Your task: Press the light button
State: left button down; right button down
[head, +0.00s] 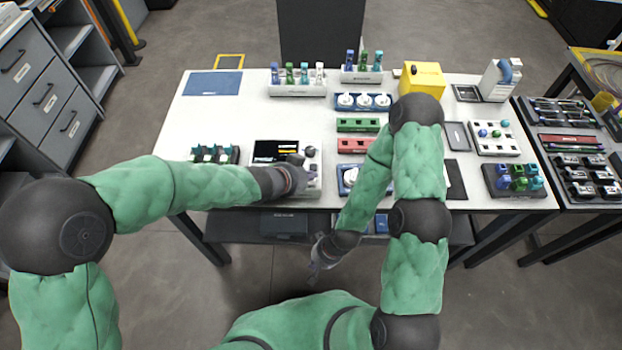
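A light grey device with a dark screen (276,151) sits near the front edge of the white table. A dark round knob (310,152) is at the right of its screen. My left gripper (303,174) is over the device's front right part, below the knob in the picture. It hides part of the panel, and I cannot make out the light button. Whether it touches the panel is unclear. My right gripper (317,269) hangs in front of the table's front edge, clear of the device. Both grippers' fingers are too small to tell open from shut.
A dark holder with green-topped items (215,153) stands left of the device. Green (358,125) and red (357,145) blocks lie to its right. A yellow box (422,78) stands at the back. The table's left part (215,115) is mostly clear.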

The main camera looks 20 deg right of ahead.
pick_arm(q)
jog(key=shift+f, duration=0.1)
dwell(0.3)
jog(key=shift+r+p, duration=0.75)
jog(key=shift+r, duration=0.05)
notch_tip(320, 180, up, 6)
jog(key=p, duration=0.5)
jog(key=shift+p, duration=0.4)
